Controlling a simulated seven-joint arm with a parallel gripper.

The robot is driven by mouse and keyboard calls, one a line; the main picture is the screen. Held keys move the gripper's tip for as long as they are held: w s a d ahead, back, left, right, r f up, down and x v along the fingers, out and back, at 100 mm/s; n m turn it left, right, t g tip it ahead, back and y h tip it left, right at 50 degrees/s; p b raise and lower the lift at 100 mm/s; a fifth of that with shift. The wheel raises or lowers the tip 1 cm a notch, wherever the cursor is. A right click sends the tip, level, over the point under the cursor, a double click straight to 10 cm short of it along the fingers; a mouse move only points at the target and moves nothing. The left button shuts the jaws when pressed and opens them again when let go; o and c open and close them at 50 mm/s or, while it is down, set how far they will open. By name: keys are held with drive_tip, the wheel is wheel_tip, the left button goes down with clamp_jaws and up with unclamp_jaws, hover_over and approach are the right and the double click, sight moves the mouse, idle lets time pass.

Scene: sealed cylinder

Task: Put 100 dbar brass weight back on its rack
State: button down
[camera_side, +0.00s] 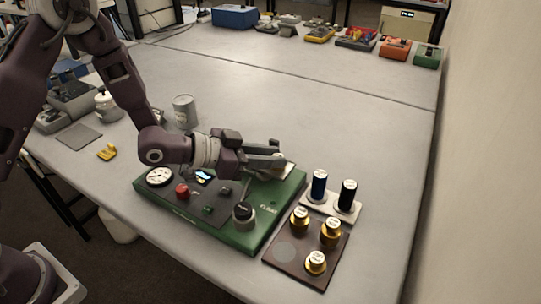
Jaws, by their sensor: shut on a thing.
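My gripper (276,159) is over the back right part of the green tester (259,237), with its jaws pointing right. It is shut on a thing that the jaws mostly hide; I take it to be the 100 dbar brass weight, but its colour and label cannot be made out. The brown rack (272,263) lies to the right of the tester's front. Three brass weights stand on it: one at the back left (299,219), one at the back right (331,232) and one at the front (316,263). A bare round place shows at its left.
A blue-bodied cylinder (319,186) and a black one (347,196) stand on a pale holder behind the rack, close to its weights. The tester carries a dial, a red knob and a black knob (242,213). A grey can (185,112) stands behind my arm.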

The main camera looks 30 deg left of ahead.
drive_tip(key=shift+f, duration=0.2)
drive_tip(key=c, duration=1.2)
unclamp_jaws()
drive_tip(key=v, duration=0.7)
drive_tip(key=shift+s+d+f, duration=0.1)
drive_tip(key=shift+s+d, duration=0.05)
drive_tip(key=shift+s, duration=0.1)
drive_tip(key=a+r+y, duration=0.5)
drive_tip(key=a, duration=0.1)
drive_tip(key=s+a+r+n+g+y, duration=0.1)
drive_tip(key=s+a+r+n, duration=0.1)
drive_tip(key=s, duration=0.2)
drive_tip(key=s+a+r+n+g+y, duration=0.1)
drive_tip(key=s+a+r+n+y, duration=0.1)
drive_tip(key=s, duration=0.3)
drive_tip(key=s+a+r+n+y, duration=0.1)
drive_tip(key=s+a+r, duration=0.2)
drive_tip(key=s, duration=0.1)
drive_tip(key=shift+s+r+n+g, duration=0.15)
drive_tip(key=shift+s+n+g, duration=0.15)
drive_tip(key=shift+n+g, duration=0.1)
drive_tip(key=shift+o, duration=0.5)
drive_tip(key=s+d+n+g, duration=0.1)
drive_tip(key=s+d+g, duration=0.1)
drive_tip(key=s, duration=1)
drive_tip(key=shift+s+r+n+h, duration=0.2)
drive_tip(key=shift+r+n+h, duration=0.1)
drive_tip(key=shift+r+n, duration=0.1)
